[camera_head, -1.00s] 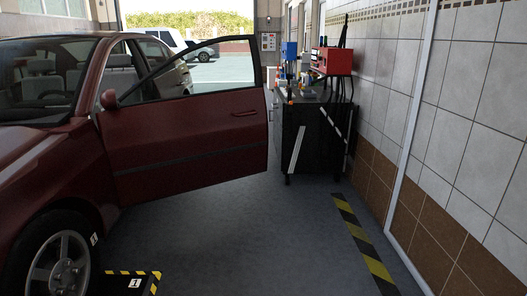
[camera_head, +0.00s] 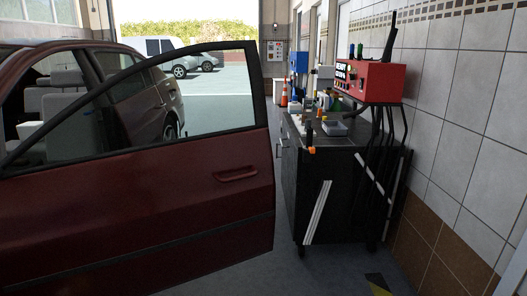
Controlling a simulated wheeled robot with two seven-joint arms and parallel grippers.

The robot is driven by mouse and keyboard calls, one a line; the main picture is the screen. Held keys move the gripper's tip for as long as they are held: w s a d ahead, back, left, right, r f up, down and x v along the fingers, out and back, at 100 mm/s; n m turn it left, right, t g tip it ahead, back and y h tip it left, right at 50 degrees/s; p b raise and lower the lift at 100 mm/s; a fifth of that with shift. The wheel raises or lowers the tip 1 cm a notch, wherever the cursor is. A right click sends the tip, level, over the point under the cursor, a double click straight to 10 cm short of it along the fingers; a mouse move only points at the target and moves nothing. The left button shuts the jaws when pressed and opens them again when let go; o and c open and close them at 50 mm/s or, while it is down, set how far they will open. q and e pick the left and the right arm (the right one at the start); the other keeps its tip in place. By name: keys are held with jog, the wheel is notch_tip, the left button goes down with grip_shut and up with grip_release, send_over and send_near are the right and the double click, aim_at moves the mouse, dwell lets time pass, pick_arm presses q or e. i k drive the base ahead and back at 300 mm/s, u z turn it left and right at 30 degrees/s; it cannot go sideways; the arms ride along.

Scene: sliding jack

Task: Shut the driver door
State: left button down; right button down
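The dark red driver door (camera_head: 150,215) stands open, swung out from the car toward the workbench side. It fills the lower left of the head view. Its handle (camera_head: 236,174) is near the door's free edge, and its window frame rises above. The red car body (camera_head: 60,58) with pale seats shows behind the door, through the window opening. Neither of my grippers is in the head view.
A dark workbench cabinet (camera_head: 330,200) stands right of the door's free edge, with a narrow gap between. Tools, a tray and a red box (camera_head: 369,81) are on it. A tiled wall (camera_head: 460,130) closes the right side.

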aim_at(149, 220)
jog(key=i, duration=1.95)
jog(key=z, duration=4.6)
